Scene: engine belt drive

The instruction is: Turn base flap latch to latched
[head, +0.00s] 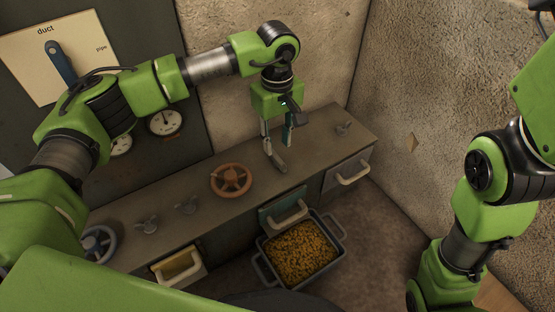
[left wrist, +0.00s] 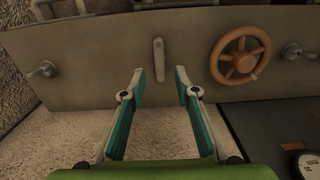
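A slim grey metal lever (head: 279,163) lies on the top of the long bench, right of the orange handwheel. It looks like a turning latch; I see no label on it. In the left wrist view the lever (left wrist: 158,60) points along the line of my fingers, just beyond and between their tips. My left gripper (head: 277,141) points down over the lever with its fingers apart and nothing between them. It also shows open in the left wrist view (left wrist: 159,78). In the head view the fingers partly cover the lever's surroundings. My right gripper is out of view.
The orange handwheel (head: 231,179) stands left of the lever. Wing knobs (head: 343,128) and a blue-grey wheel (head: 98,244) are also on the bench (head: 321,128). A bin (head: 333,262) of yellow-brown pieces stands below, by drawers with handles. Gauges (head: 164,122) are on the wall panel.

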